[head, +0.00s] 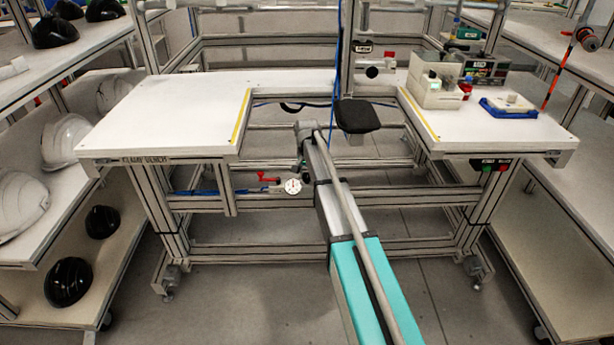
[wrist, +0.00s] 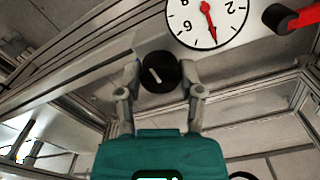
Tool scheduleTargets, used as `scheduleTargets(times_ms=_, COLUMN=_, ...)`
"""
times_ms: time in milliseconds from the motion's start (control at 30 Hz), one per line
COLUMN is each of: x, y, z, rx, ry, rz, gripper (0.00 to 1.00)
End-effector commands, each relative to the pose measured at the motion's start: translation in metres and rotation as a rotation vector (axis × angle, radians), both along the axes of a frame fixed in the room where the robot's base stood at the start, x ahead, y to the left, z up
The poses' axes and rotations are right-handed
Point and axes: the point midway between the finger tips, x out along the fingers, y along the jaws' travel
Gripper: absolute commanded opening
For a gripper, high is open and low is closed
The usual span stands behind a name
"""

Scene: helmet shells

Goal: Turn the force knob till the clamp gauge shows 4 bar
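The clamp gauge (head: 292,186) is a small white dial under the bench's middle opening in the head view. In the wrist view the gauge (wrist: 220,14) is large, upside down and cut off by the top edge. Its red needle points down and slightly right in the picture, between two numerals, nearer the right one. The force knob (wrist: 158,73) is black and round with a white mark slanting to upper left. My gripper (wrist: 159,78) is open, with one finger on each side of the knob and narrow gaps seeming to remain. In the head view my gripper is hidden.
A red lever (head: 268,178) is beside the gauge; its red handle (wrist: 300,16) shows in the wrist view. The white bench (head: 165,115) surrounds the opening. Shelves with helmet shells (head: 66,140) flank the left.

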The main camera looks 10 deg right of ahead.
Motion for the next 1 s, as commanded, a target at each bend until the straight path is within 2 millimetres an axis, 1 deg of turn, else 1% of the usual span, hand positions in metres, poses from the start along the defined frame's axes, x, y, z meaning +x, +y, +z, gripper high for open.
scheduleTargets(times_ms=33, x=-0.0005, y=-0.0004, z=-0.0002, rx=-0.001, ry=0.001, rz=-0.001, gripper=0.59)
scheduleTargets(times_ms=100, x=-0.0005, y=-0.0003, z=-0.0002, rx=-0.001, ry=0.001, rz=-0.001, gripper=0.72)
scheduleTargets(times_ms=167, x=-0.0004, y=-0.0002, z=-0.0001, rx=-0.001, ry=0.001, rz=-0.001, gripper=0.82)
scheduleTargets(times_ms=667, x=0.0000, y=0.0001, z=0.0000, rx=0.000, ry=0.000, rz=-0.010, gripper=0.82)
scheduleTargets(times_ms=867, x=0.0000, y=0.0001, z=0.0000, rx=0.000, ry=0.000, rz=-0.062, gripper=0.82)
scheduleTargets(times_ms=1000, x=0.0000, y=0.0001, z=0.0000, rx=0.000, ry=0.000, rz=-0.130, gripper=0.82)
